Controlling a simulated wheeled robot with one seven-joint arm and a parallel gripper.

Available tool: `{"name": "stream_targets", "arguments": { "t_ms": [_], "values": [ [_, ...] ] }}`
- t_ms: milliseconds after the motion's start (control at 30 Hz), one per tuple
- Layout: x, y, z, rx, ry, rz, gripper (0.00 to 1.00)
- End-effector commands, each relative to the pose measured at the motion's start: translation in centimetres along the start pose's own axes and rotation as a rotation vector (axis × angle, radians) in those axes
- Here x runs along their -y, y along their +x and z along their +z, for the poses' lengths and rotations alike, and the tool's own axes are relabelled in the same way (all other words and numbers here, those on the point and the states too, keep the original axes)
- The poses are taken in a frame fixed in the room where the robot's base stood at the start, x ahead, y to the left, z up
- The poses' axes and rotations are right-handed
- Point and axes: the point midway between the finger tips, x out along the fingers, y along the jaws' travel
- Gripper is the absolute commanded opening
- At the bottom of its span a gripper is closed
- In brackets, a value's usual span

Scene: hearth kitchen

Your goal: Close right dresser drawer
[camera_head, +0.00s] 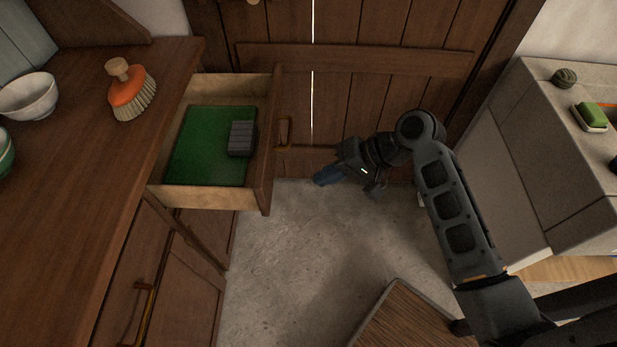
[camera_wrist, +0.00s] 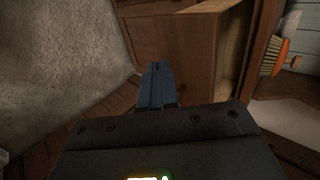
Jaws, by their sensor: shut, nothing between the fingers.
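The open drawer (camera_head: 222,199) sticks out from the wooden dresser (camera_head: 75,215) at the left in the head view. It has a green lining and a dark grey block (camera_head: 242,138) inside. Its front carries a brass handle (camera_head: 286,133) that faces right. My gripper (camera_head: 325,177) is to the right of the drawer front, apart from it, with its blue fingers together and empty. In the wrist view, the fingers (camera_wrist: 157,86) point towards the wooden drawer front (camera_wrist: 180,55).
An orange-topped brush (camera_head: 132,92) and a white bowl (camera_head: 29,96) stand on the dresser top. A plank door (camera_head: 370,88) is behind. A pale stone counter (camera_head: 520,150) is at the right, and a wooden board (camera_head: 408,318) is at the bottom. Bare floor lies between.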

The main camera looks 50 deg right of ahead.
Motion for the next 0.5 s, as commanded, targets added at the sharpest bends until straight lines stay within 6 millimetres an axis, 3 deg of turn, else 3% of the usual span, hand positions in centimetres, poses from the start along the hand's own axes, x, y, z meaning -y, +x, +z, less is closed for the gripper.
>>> {"name": "stream_targets", "arguments": {
  "t_ms": [433, 500],
  "values": [
    [-0.1, 8.6, 0.1, 0.001, -0.002, 0.002, 0.0],
    [0.9, 9.3, 0.1, 0.001, -0.004, 0.001, 0.0]
  ]
}}
